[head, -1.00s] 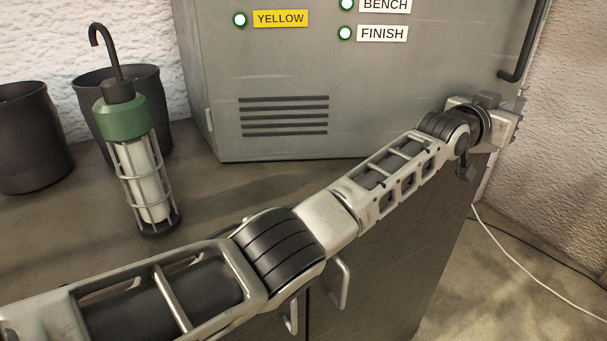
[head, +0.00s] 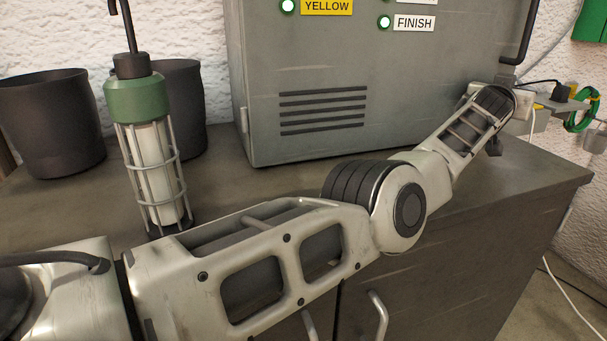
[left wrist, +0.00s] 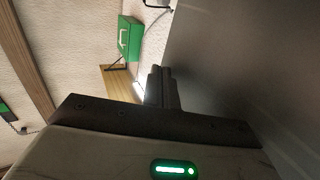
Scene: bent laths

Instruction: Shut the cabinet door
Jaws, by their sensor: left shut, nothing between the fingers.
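The grey metal cabinet (head: 310,140) stands on the bench, its front carrying vent slots, lit buttons and labels. A small hinge shows at its lower left and a black bar handle (head: 523,35) at its right edge. I cannot tell whether the door is fully shut. My left arm crosses in front to the cabinet's lower right. Its fingers are not clear in the head view. In the left wrist view my left gripper (left wrist: 160,72) is shut and empty, close beside a grey surface (left wrist: 235,70), probably the door; I cannot tell if they touch. My right gripper is out of view.
A green caged lamp (head: 150,150) and dark pots (head: 52,125) stand on the bench at left. The bench cupboard has pale handles (head: 378,318). The bench top's right end (head: 550,175) is clear. A green case (left wrist: 130,38) sits beyond the gripper.

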